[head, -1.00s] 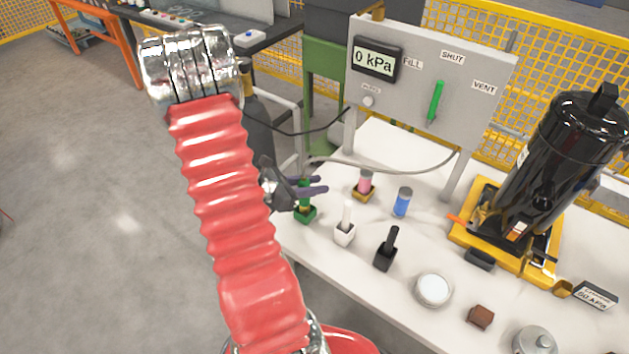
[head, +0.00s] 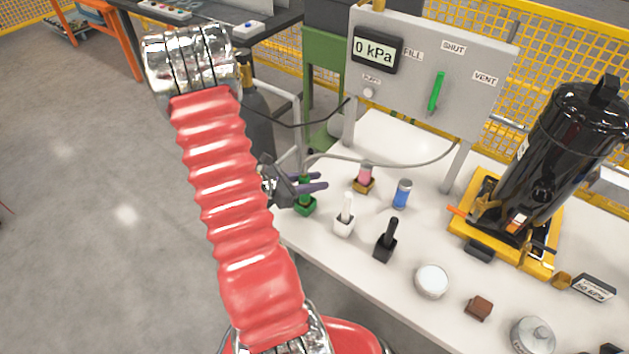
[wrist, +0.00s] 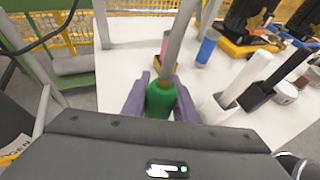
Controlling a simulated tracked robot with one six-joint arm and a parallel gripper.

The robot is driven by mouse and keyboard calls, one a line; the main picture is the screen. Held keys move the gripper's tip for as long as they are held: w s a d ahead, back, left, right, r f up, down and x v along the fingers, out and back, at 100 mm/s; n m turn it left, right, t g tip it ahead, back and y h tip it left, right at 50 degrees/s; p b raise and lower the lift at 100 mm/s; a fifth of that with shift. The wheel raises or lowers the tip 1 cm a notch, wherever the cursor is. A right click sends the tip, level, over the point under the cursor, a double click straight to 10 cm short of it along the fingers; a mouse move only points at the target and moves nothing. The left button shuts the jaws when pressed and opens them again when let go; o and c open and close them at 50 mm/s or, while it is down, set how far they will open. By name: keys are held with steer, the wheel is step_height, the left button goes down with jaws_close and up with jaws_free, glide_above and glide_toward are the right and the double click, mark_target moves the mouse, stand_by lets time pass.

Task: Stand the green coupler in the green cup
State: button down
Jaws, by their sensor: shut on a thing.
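The green coupler (head: 304,182) is between the purple fingers of my gripper (head: 314,182), which is shut on it. In the wrist view the coupler (wrist: 160,101) is a green body between the two fingers (wrist: 160,95), with a grey hose (wrist: 181,40) seemingly rising from its top. The green cup (head: 305,206) stands at the left edge of the white table, directly under the coupler in the head view. The coupler looks upright. The fingers hide part of it, and I cannot tell whether its lower end is inside the cup or resting on its floor.
A white cup (head: 344,227), a black cup (head: 384,250), a yellow cup (head: 364,186) with a pink piece, and a blue cylinder (head: 402,195) stand nearby on the table. The gauge panel (head: 430,75) rises behind. A black tank (head: 560,150) stands at the right.

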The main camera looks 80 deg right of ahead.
steer(key=shift+f, duration=0.5)
steer(key=c, duration=1.3)
jaws_free()
steer(key=shift+c, duration=0.2)
steer(key=shift+w+a, duration=0.1)
steer(key=v, duration=1.3)
steer(key=shift+w, duration=0.25)
steer(key=shift+a+r, duration=0.1)
steer(key=shift+a, duration=0.05)
